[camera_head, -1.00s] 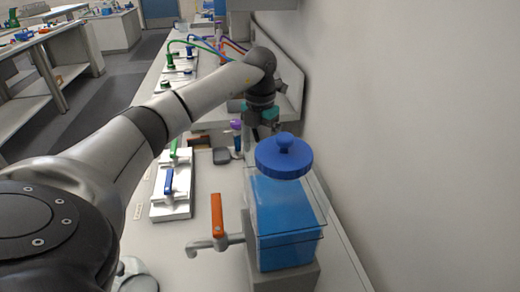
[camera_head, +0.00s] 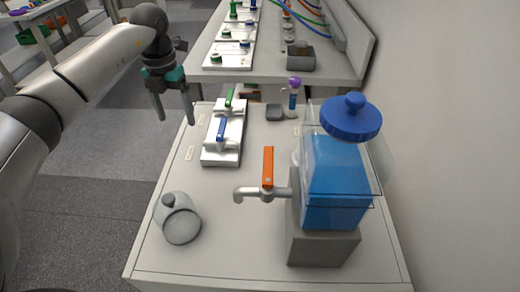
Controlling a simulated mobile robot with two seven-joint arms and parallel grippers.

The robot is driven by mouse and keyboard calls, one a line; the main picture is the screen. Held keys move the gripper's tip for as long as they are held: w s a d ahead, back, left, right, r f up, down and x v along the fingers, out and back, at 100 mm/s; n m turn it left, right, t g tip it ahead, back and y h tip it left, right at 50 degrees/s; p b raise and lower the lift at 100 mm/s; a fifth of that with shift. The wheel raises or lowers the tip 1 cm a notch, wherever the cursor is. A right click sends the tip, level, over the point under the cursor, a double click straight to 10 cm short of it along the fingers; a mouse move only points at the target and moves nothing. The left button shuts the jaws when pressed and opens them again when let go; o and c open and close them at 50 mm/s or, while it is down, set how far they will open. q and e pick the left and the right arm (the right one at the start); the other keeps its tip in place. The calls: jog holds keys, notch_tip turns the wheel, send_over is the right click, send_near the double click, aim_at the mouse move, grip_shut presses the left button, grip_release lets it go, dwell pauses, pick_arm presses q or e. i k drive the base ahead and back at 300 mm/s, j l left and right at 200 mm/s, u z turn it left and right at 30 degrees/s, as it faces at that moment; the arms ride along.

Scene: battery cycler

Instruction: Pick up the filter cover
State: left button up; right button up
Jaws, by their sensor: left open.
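A round blue cover with a knob (camera_head: 351,118) sits at the top of a clear tank with blue contents (camera_head: 336,185), at the right of the counter. A small grey, glassy rounded piece with a knob (camera_head: 177,218) lies tilted near the counter's front left; I cannot tell which of the two is the filter cover. My left gripper (camera_head: 175,119) is open and empty, its fingers pointing down by the counter's left edge. It is apart from both pieces and well left of the blue cover. My right gripper is not in view.
An orange-handled tap (camera_head: 267,168) sticks out left from the tank. A white panel with green and blue handles (camera_head: 224,138) lies behind it. A purple-topped item (camera_head: 293,97) and a dark block (camera_head: 274,112) stand farther back. The counter front (camera_head: 240,245) is clear.

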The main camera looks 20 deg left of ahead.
aim_at(174, 213)
jog(key=u, duration=1.6)
jog(key=k+l+z, duration=0.15)
jog(key=z, duration=0.2)
jog(key=l, duration=0.1)
